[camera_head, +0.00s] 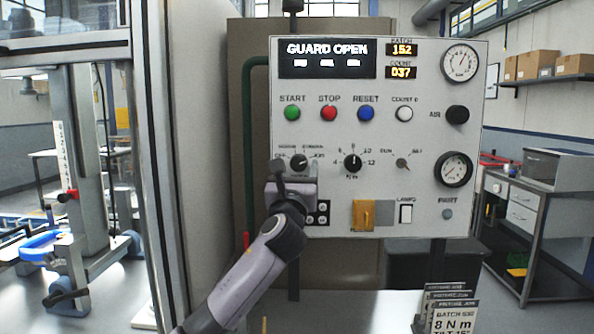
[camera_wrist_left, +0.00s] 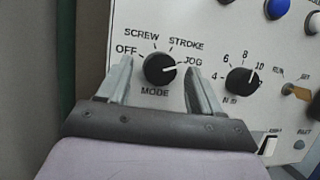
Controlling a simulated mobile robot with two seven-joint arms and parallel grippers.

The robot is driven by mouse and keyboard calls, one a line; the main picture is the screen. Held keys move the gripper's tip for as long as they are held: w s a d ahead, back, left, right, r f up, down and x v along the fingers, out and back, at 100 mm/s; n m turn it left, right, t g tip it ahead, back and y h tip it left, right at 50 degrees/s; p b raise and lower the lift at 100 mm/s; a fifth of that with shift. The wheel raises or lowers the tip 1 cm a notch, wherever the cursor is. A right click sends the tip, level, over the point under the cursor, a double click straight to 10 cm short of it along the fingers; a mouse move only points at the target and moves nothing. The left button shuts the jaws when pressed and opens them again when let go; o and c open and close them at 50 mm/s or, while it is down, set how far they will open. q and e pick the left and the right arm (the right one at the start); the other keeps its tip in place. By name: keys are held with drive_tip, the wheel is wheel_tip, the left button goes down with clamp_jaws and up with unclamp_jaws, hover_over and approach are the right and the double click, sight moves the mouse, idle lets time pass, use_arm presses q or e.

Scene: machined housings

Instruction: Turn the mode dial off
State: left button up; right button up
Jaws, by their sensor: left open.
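The mode dial (camera_head: 299,161) is a black round knob at the left of the middle row on the grey control panel (camera_head: 300,222). In the left wrist view the mode dial (camera_wrist_left: 160,68) has labels OFF, SCREW, STROKE and JOG around it. Its white mark points right, toward JOG. My left gripper (camera_head: 296,172) is in front of the panel at the dial. In the left wrist view my left gripper (camera_wrist_left: 157,72) is open, with one finger on each side of the dial and a visible gap to it. My right gripper is not in view.
A second black knob (camera_head: 352,162) with numbers sits right of the dial, then a small key switch (camera_head: 402,163). Green start (camera_head: 292,113), red stop (camera_head: 329,113) and blue reset (camera_head: 366,113) buttons are above. A lit display (camera_head: 327,58) reads GUARD OPEN. A framed enclosure stands left.

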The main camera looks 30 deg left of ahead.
use_arm(q)
drive_tip(key=shift+c, duration=0.3)
drive_tip(key=c, duration=1)
